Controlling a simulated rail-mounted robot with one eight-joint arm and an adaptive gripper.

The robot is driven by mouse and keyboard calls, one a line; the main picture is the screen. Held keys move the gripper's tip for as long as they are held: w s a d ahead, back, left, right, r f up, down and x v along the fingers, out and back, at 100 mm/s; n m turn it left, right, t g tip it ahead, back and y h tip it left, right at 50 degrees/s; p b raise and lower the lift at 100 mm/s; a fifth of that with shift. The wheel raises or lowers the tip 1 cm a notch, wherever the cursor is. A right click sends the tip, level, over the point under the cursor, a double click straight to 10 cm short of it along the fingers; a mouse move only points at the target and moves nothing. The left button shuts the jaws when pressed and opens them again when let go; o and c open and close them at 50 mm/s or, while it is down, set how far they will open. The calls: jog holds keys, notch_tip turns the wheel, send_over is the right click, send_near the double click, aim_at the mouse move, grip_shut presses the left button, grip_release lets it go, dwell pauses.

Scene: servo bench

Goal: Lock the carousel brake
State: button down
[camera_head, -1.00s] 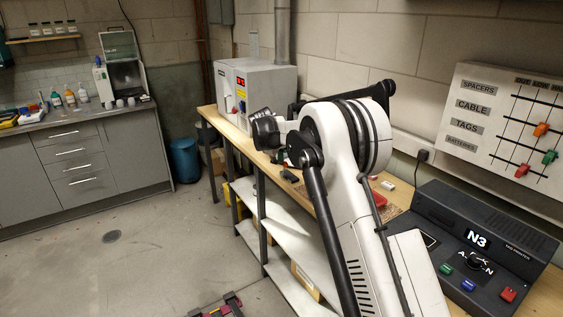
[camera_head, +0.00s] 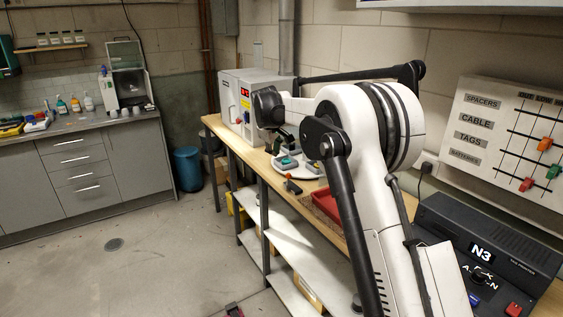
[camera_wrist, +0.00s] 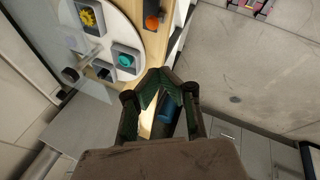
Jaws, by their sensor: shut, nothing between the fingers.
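The round white carousel (camera_wrist: 103,22) lies on the wooden bench in the wrist view and carries trays, one with a yellow gear (camera_wrist: 87,17) and one with a teal part (camera_wrist: 125,60). The carousel (camera_head: 309,173) is partly hidden by my arm in the head view. A small lever with an orange-red knob (camera_wrist: 152,23), apparently the brake, stands beside the carousel near the bench edge; it also shows in the head view (camera_head: 289,178). My gripper (camera_wrist: 160,75) is shut and empty, apart from the knob and the carousel.
A grey machine with a red display (camera_head: 253,100) stands behind the carousel. A red tray (camera_head: 327,204) and the dark N3 box (camera_head: 490,250) are nearer on the bench. A blue bin (camera_head: 188,168) stands on the floor. The floor left of the bench is mostly clear.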

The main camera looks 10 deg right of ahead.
aim_at(287, 174)
jog(key=w+d+r+m+y+p, duration=0.2)
jog(key=d+y, duration=0.2)
jog(key=d, duration=0.1)
jog(key=x, duration=0.3)
jog(key=s+p+x, duration=0.1)
jog(key=x, duration=0.3)
jog(key=d+f+x, duration=0.1)
jog(key=x, duration=0.3)
jog(key=shift+s+d+p, duration=0.15)
jog(key=shift+s+p, duration=0.15)
jog(key=shift+s+d+f, duration=0.3)
jog(key=shift+s+f, duration=0.2)
jog(key=shift+s, duration=0.05)
jog(key=shift+d, duration=0.1)
